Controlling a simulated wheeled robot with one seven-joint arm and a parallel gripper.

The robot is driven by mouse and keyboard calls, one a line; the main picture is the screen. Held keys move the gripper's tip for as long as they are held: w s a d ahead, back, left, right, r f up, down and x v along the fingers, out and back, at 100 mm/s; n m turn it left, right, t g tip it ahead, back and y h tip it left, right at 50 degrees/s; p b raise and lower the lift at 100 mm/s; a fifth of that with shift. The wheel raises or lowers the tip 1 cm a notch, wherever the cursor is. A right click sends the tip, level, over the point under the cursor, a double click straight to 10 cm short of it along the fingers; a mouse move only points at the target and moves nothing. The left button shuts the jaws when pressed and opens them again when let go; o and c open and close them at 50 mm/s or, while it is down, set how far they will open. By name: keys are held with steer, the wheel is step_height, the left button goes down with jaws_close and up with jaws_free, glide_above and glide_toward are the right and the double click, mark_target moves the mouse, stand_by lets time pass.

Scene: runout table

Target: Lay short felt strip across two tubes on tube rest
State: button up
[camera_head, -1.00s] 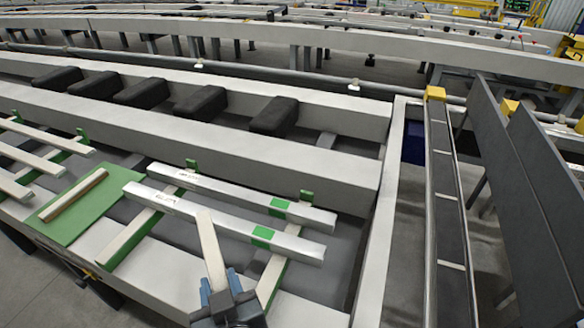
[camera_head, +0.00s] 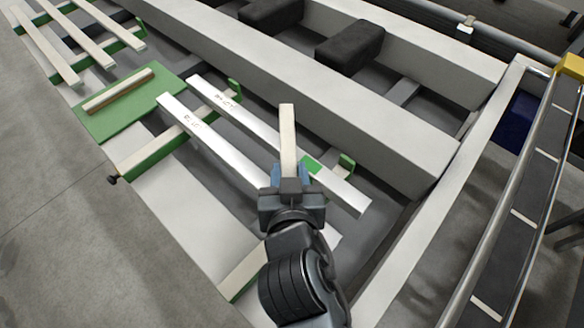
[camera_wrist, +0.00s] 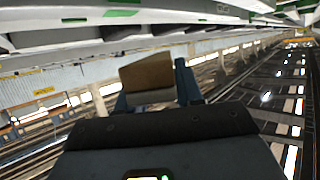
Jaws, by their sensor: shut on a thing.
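My gripper (camera_head: 290,178) is shut on a short cream felt strip (camera_head: 288,135), which sticks out beyond the fingers toward the top of the head view. In the wrist view the strip's tan end (camera_wrist: 148,74) shows between the blue fingers. Two silver square tubes, the far tube (camera_head: 255,120) and the near tube (camera_head: 205,142), lie side by side on the tube rest (camera_head: 243,272). The gripper and strip appear over the tubes' right part; contact cannot be told. My gripper hides part of the near tube.
A green mat (camera_head: 150,108) with a longer brownish strip (camera_head: 120,90) lies to the left. Several pale bars on another rest (camera_head: 125,44) are at upper left. A light beam (camera_head: 300,95) runs behind the tubes. A roller conveyor (camera_head: 520,215) stands at right.

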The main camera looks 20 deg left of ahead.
steer(key=shift+f+b, duration=1.95)
steer(key=shift+f, duration=0.85)
steer(key=shift+f+b, duration=0.5)
steer(key=shift+f, duration=0.05)
steer(key=o, duration=1.2)
steer(key=shift+s, duration=0.15)
